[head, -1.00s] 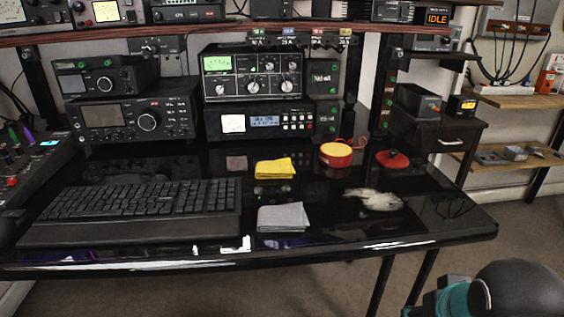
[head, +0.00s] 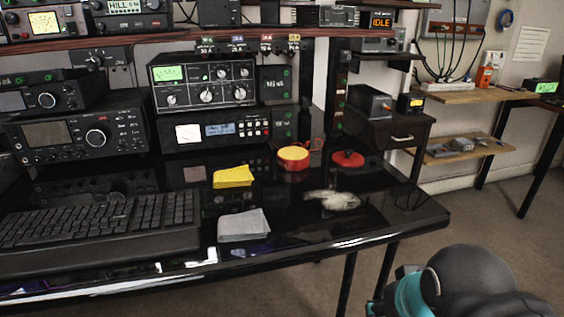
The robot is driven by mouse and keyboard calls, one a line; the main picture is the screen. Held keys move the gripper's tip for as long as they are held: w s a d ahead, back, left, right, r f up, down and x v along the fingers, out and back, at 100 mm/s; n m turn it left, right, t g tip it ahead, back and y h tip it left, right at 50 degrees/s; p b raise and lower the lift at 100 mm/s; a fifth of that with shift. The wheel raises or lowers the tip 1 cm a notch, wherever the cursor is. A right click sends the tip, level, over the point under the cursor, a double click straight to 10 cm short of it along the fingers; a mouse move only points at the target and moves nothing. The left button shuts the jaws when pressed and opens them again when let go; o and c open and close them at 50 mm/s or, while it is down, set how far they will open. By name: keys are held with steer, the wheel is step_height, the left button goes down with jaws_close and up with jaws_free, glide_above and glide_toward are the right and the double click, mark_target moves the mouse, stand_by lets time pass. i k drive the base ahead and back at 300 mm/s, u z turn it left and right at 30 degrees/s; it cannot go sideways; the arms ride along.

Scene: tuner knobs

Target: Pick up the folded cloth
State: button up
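A grey folded cloth (head: 244,225) lies flat near the front edge of the glossy black desk (head: 300,236), right of the keyboard. A yellow folded cloth (head: 233,177) lies behind it, further back on the desk. Both lie free on the desktop. Part of my arm, dark and rounded with a teal band, shows at the bottom right, in front of the desk and apart from both cloths. My gripper's fingers are not in view.
A black keyboard (head: 100,222) lies left of the cloths. A red and yellow round container (head: 293,157), a red knob-like object (head: 347,159) and a pale crumpled item (head: 332,200) are to the right. Radios (head: 203,82) line the back. Open floor lies right of the desk.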

mark_target(241, 175)
steer(key=u, duration=0.85)
steer(key=i, duration=0.1)
steer(key=z, duration=0.15)
